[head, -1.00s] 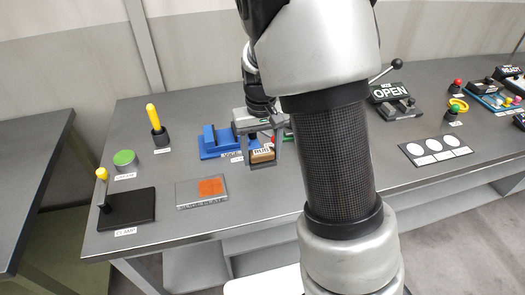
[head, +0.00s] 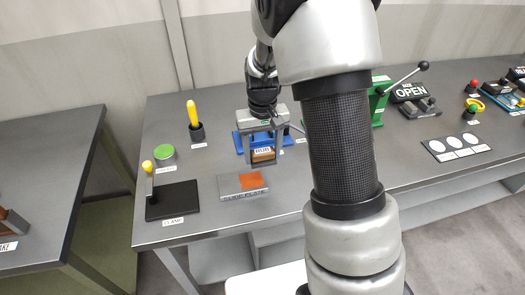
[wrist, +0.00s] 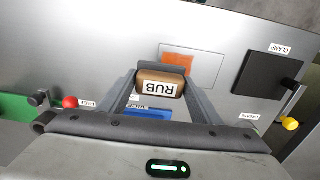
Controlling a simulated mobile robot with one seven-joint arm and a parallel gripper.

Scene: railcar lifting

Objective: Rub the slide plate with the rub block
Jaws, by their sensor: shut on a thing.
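The slide plate (head: 229,187) is a flat grey plate with an orange patch, lying near the table's front edge. In the wrist view the slide plate (wrist: 208,68) shows just beyond the block. My gripper (head: 263,161) is shut on the rub block (head: 263,155), a brown block with a white RUB label. The block (wrist: 160,84) sits between both fingers in the wrist view. In the head view the gripper is behind and slightly right of the plate; block and plate look apart. The block's underside is hidden.
A black clamp base (head: 174,201) with a yellow-knobbed lever stands left of the plate. A green-topped cylinder (head: 165,153) and yellow handle (head: 193,118) are behind it. A blue vise (head: 242,142) is behind my gripper. My arm hides the table's middle.

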